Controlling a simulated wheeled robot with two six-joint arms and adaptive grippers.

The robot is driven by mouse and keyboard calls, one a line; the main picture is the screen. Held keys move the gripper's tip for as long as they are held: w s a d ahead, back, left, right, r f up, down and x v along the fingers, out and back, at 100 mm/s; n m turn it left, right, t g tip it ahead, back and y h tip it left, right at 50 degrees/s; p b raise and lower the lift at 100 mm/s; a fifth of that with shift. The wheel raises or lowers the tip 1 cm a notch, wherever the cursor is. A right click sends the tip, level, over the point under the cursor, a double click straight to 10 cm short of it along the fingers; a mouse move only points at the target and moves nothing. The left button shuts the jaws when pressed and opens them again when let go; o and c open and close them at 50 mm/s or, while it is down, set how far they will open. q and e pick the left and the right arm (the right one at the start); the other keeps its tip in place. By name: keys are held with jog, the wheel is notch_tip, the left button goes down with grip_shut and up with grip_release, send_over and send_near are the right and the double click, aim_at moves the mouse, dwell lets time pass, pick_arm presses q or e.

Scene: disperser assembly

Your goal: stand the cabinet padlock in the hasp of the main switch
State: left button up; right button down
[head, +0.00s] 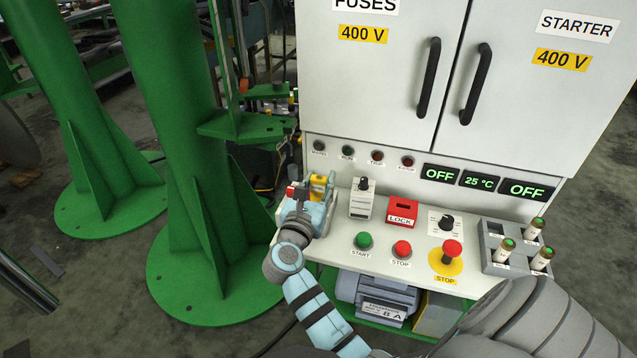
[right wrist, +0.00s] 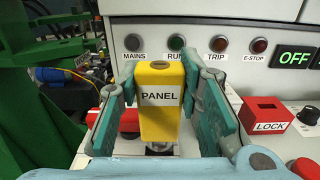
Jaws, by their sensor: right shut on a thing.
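The yellow cabinet padlock, labelled PANEL, is upright between the teal pads of my right gripper in the right wrist view (right wrist: 160,100). In the head view the padlock (head: 318,186) shows at the left end of the white control panel. My right gripper (head: 309,198) is shut on it. A small metal part shows under the padlock's body; I cannot tell whether it is shackle or hasp. A red part (right wrist: 128,120) beside the left finger may belong to the main switch, which is mostly hidden. The hasp cannot be made out. My left gripper is not in view.
Right of the padlock stand a white breaker block (head: 361,203) and a red LOCK box (head: 402,210). START (head: 363,241) and STOP (head: 402,249) buttons and an emergency stop (head: 451,251) are in front. The cabinet (head: 420,130) rises behind; a green column (head: 195,150) stands left.

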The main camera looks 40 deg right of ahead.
aim_at(318, 196)
jog(key=shift+f+b, duration=1.4)
jog(key=shift+f, duration=0.2)
jog(key=c, duration=1.1)
grip_release()
jog(key=shift+o, duration=0.2)
notch_tip(318, 196, up, 10)
jog(key=shift+r, duration=0.1)
